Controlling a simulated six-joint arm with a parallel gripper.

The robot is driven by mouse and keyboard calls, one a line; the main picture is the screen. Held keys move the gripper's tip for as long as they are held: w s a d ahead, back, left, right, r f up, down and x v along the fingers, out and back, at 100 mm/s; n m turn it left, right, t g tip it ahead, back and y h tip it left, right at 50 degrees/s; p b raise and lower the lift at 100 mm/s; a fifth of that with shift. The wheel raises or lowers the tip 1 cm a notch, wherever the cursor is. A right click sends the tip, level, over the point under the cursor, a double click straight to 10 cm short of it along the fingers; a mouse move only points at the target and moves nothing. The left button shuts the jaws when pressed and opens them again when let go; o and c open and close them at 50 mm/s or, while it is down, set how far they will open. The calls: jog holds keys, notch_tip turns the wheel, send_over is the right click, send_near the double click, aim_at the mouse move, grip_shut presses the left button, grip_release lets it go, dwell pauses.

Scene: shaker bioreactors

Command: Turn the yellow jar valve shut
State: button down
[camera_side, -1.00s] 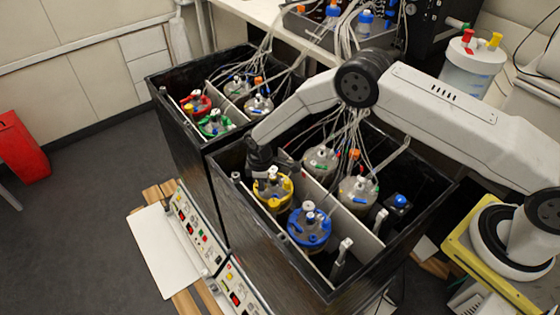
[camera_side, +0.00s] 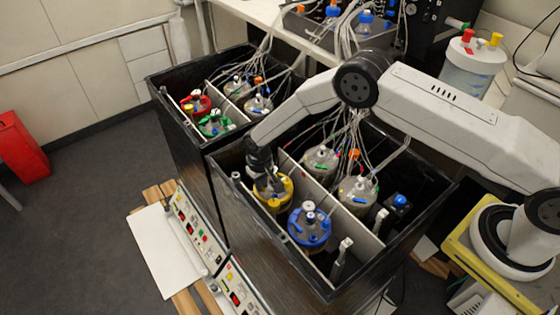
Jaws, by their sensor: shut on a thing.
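The yellow jar (camera_side: 286,197) stands in the near black shaker box, at its left side, with a yellow ring lid.
A blue-lidded jar (camera_side: 309,228) stands close in front of the yellow jar. Clear jars (camera_side: 321,160) with tubes stand behind a pale divider. The near box's wall (camera_side: 255,235) rises around them. A second box (camera_side: 180,130) holds red and green jars.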

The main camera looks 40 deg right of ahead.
jog(key=shift+m, duration=0.3)
jog(key=c, duration=0.7)
grip_release()
jog(key=shift+r, duration=0.15)
jog(key=shift+r, duration=3.75)
